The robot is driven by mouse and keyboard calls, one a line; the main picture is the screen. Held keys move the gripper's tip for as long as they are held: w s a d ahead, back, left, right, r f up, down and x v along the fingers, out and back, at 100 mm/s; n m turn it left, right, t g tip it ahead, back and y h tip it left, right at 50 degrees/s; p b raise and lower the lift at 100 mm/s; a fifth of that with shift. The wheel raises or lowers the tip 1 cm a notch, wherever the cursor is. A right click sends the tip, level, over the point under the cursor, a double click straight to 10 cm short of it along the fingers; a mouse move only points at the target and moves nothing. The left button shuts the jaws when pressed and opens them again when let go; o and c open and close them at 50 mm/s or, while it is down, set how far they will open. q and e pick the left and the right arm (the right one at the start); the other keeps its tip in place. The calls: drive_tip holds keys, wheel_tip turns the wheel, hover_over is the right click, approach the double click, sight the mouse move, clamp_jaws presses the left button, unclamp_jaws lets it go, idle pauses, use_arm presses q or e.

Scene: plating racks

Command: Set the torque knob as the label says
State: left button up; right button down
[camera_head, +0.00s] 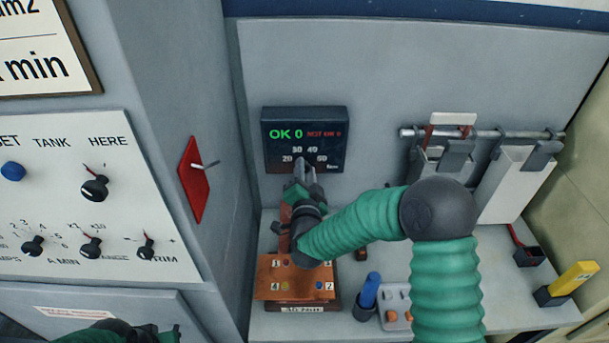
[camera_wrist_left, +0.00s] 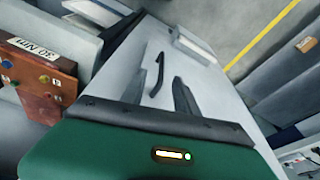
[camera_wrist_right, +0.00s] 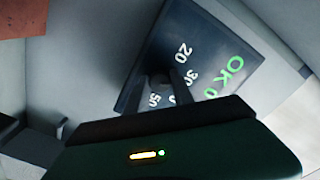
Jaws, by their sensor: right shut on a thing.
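The torque knob (camera_wrist_right: 160,78) is a small dark knob below the numbers on the black display box (camera_head: 270,150). The box reads OK 0 in green and NOT OK 0 in red, with a scale including 20, 30, 40 and 50. My right gripper (camera_head: 303,172) is shut on the knob; its fingers (camera_wrist_right: 165,88) hide most of it, so I cannot tell its setting. The label (camera_wrist_left: 35,47) on the copper-coloured block reads 30 Nm; it also shows in the head view (camera_head: 302,309). My left gripper (camera_wrist_left: 158,92) looks open and empty, low at the left.
The copper-coloured block (camera_head: 268,290) with numbered coloured dots stands below the box. A blue-handled tool (camera_head: 370,290) and a yellow-handled one (camera_head: 573,282) stand on the bench to the right. A red plate with a lever (camera_head: 193,180) sticks out at left, near a white knob panel (camera_head: 60,180).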

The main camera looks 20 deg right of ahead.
idle(0.3)
drive_tip(key=shift+f, duration=0.1)
drive_tip(key=c, duration=1.4)
unclamp_jaws()
drive_tip(key=shift+c, duration=0.2)
drive_tip(key=o, duration=0.3)
drive_tip(key=shift+s+d, duration=0.1)
